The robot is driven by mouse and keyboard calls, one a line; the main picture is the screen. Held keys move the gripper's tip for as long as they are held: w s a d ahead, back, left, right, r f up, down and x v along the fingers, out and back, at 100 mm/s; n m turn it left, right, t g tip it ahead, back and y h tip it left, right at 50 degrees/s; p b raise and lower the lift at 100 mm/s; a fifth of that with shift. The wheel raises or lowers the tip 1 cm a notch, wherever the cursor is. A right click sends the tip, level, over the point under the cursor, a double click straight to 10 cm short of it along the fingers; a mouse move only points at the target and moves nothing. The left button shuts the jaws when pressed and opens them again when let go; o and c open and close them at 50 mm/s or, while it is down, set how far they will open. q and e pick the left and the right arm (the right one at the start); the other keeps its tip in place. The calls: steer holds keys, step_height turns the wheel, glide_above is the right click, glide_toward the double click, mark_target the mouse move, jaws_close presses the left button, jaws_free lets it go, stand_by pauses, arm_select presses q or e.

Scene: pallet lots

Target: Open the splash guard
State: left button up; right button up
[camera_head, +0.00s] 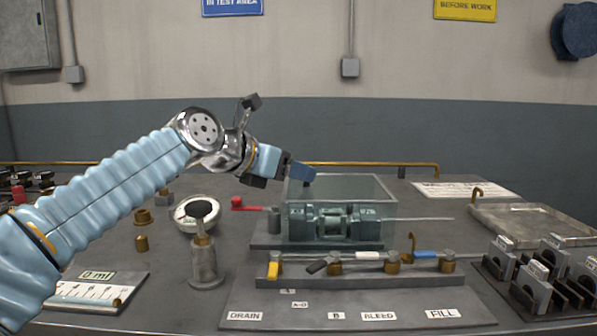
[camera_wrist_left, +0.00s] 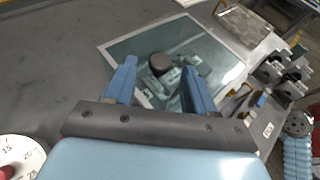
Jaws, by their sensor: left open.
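The splash guard (camera_head: 368,191) is a clear, greenish box standing closed over a metal cylinder fixture (camera_head: 340,223). In the left wrist view the guard (camera_wrist_left: 222,60) lies below my fingers, with a dark rounded knob (camera_wrist_left: 160,64) showing between them. My left gripper (camera_head: 303,174) is at the guard's upper left back corner in the head view. Its blue fingers are open and spread to either side of the knob in the left wrist view (camera_wrist_left: 158,80). I cannot tell whether they touch it. The knob is hidden by the gripper in the head view. My right gripper is not in view.
A valve manifold (camera_head: 350,266) with several coloured levers stands in front of the guard. A metal tray (camera_head: 530,226) and several dark blocks (camera_head: 535,285) are at the right.

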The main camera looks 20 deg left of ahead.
arm_select(q)
steer(key=shift+x, duration=1)
steer(key=shift+c, duration=0.3)
jaws_close()
